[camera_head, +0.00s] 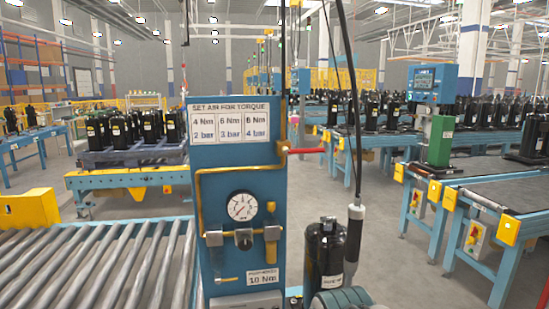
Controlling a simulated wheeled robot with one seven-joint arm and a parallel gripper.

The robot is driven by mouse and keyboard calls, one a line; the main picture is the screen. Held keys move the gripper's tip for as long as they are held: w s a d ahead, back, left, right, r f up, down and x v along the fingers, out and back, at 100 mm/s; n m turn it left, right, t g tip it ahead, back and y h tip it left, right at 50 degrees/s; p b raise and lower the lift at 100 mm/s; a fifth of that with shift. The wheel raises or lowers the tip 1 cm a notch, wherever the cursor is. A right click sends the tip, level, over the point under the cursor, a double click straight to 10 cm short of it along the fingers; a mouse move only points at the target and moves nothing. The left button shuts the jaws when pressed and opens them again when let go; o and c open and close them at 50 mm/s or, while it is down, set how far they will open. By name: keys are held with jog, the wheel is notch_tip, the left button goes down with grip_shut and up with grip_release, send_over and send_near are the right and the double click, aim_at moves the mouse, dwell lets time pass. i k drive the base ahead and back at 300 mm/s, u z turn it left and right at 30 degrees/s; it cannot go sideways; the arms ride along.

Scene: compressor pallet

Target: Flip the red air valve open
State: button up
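The red air valve handle (306,150) sticks out level to the right from the right edge of a blue panel (211,274). It joins a small orange-brown fitting (283,148) at the panel's edge, on a brass-coloured pipe (228,170). A round white pressure gauge (242,206) sits lower on the panel, above a regulator fitting; its reading is too small to tell. A sign (228,122) at the top pairs torques with air pressures. My gripper is not in view.
A black compressor (324,252) stands right of the panel's foot. A hanging tool (354,240) on a dark cable is beside it. A roller conveyor (90,262) lies at left. Benches with more compressors stand behind. The space right of the red handle is open, up to the cable.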

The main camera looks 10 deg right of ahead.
aim_at(286, 150)
jog(key=k, duration=0.5)
jog(key=u, duration=0.85)
jog(key=i, duration=0.75)
jog(key=z, duration=2)
